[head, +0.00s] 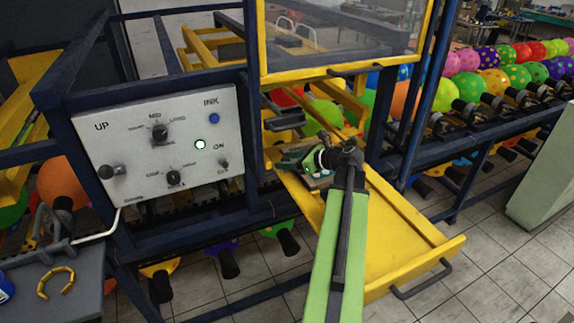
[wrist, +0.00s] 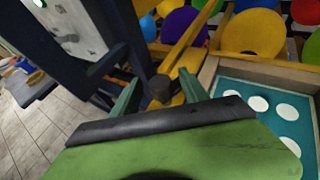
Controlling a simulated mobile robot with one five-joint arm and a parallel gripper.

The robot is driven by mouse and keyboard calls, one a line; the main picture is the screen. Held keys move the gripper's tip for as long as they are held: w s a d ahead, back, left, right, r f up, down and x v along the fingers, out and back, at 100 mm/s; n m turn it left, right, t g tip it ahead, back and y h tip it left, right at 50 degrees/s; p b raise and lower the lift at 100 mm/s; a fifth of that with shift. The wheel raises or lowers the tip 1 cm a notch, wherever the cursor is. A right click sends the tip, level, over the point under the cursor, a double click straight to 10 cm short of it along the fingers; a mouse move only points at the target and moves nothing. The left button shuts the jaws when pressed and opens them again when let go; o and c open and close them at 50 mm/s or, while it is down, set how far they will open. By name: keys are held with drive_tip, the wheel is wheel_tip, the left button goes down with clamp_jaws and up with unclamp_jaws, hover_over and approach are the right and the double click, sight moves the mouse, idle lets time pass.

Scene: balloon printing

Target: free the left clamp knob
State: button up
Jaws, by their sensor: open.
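My gripper (wrist: 159,80) is open, its two green fingers spread apart in the wrist view. A dark round knob (wrist: 157,88), which looks like the left clamp knob, shows between the fingers beside the yellow frame. I cannot tell whether either finger touches it. The wooden-framed teal screen (wrist: 284,108) with white dots lies to the right of the fingers. In the head view my gripper (head: 291,160) is over the inner end of the yellow drawer (head: 405,240). The knob cannot be made out there.
The white control panel (head: 160,145) on a dark blue post frame stands close left of my gripper. A yellow-framed clear guard (head: 340,72) is above and behind. Balloons (head: 470,85) line the conveyor at right. A grey bench (head: 55,285) stands at lower left.

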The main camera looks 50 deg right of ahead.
drive_tip(key=shift+w+a+f, duration=0.1)
drive_tip(key=shift+w+f, duration=0.05)
drive_tip(key=shift+w, duration=0.15)
